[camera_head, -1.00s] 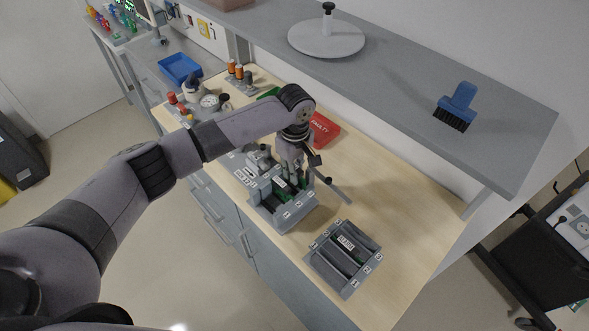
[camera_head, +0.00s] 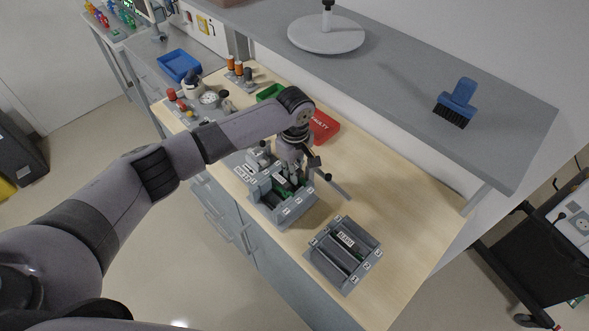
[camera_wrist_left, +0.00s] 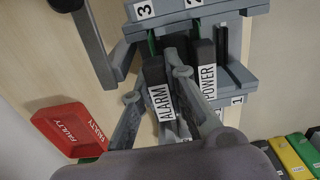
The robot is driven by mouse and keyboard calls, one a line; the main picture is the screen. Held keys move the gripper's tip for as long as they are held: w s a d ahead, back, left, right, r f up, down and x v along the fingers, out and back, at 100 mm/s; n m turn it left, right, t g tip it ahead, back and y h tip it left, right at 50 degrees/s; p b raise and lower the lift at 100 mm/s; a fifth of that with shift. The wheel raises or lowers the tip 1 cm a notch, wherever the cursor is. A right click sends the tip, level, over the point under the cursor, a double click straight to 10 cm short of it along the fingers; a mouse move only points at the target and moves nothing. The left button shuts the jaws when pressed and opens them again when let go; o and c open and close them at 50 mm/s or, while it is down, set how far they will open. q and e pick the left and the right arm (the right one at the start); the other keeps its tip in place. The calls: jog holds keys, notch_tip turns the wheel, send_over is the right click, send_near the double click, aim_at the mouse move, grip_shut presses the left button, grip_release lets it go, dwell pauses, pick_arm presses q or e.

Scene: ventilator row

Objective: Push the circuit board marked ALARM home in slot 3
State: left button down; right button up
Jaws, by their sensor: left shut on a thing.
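The ALARM circuit board has a black front with a white label (camera_wrist_left: 160,103). My left gripper (camera_wrist_left: 160,84) is shut on it, one finger on each side. The POWER board (camera_wrist_left: 208,82) stands right beside it in the left wrist view. Both are at the grey rack (camera_head: 297,212), whose plates 3 (camera_wrist_left: 145,10), 2 and 1 show in the wrist view. In the head view my left gripper (camera_head: 293,178) points down into this rack, with green board showing between the walls. The fingers and hand hide how deep the ALARM board sits. My right gripper is not in view.
A second grey rack (camera_head: 334,270) stands to the right, holding a labelled board. A red FAULTY tray (camera_head: 325,127) lies behind my wrist, also in the wrist view (camera_wrist_left: 70,128). A grey shelf (camera_head: 400,75) overhangs the bench. The wooden top at right (camera_head: 405,205) is clear.

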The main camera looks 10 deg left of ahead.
pick_arm(q)
jog(key=shift+f, duration=0.8)
dwell(0.7)
jog(key=c, duration=1.5)
grip_release()
notch_tip(320, 180, up, 5)
jog(key=p, duration=0.5)
jog(key=shift+r, duration=1)
